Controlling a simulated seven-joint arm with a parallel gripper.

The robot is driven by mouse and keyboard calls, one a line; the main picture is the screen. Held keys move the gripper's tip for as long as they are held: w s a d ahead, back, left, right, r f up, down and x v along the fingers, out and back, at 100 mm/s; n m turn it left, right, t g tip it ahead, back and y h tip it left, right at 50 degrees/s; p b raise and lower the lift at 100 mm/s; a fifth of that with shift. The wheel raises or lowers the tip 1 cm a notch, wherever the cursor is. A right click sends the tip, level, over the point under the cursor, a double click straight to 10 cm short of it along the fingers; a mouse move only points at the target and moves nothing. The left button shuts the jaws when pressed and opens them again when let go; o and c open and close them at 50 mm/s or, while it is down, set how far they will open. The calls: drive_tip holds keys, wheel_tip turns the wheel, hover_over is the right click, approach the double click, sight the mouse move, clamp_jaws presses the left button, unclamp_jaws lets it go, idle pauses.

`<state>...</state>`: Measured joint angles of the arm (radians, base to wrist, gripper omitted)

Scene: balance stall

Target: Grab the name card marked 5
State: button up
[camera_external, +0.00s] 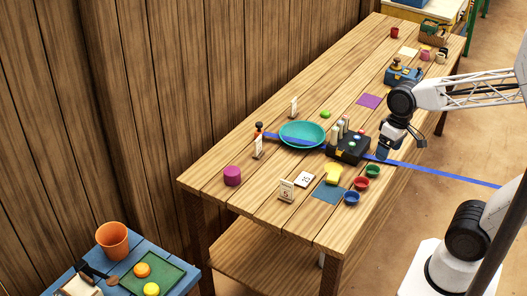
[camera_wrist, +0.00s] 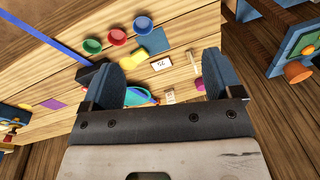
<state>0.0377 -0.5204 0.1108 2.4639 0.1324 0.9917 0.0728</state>
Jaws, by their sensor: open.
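A standing name card (camera_external: 286,190) with a dark mark that looks like a 5 is near the front edge of the table in the external view. What seems to be the same card shows thin and edge-on in the wrist view (camera_wrist: 193,61). My gripper (camera_external: 384,153) is open and empty above the table's right side, behind and to the right of that card and well apart from it. In the wrist view my two blue-grey fingers (camera_wrist: 158,76) are spread wide with nothing held between them.
A flat white card (camera_external: 304,179) with dark digits lies beside a yellow block (camera_external: 332,173). Blue, red and green bowls (camera_external: 361,183) line the right edge. A black box (camera_external: 348,147) with upright pieces stands near my gripper. A magenta cylinder (camera_external: 232,176) stands left of the card.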

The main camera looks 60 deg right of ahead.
drive_tip(key=w+a+f+m+g+y, duration=0.1)
drive_tip(key=w+f+m+g+y, duration=0.25)
drive_tip(key=w, duration=0.55)
drive_tip(key=w+a+f+m+y, duration=0.1)
drive_tip(key=w+f+m+y, duration=0.25)
drive_tip(key=w+f, duration=0.35)
drive_tip(key=m+t+y, duration=0.2)
drive_tip(key=m+y, duration=0.3)
drive_tip(key=m, duration=0.4)
approach(287, 191)
drive_tip(key=shift+w+a+f, duration=0.1)
drive_tip(key=shift+a+f, duration=0.7)
drive_tip(key=shift+f, duration=0.05)
drive_tip(key=shift+a, duration=0.1)
drive_tip(key=shift+x, duration=1.2)
drive_tip(key=shift+a, duration=0.1)
drive_tip(key=shift+x, duration=2.55)
drive_tip(key=shift+f, duration=0.1)
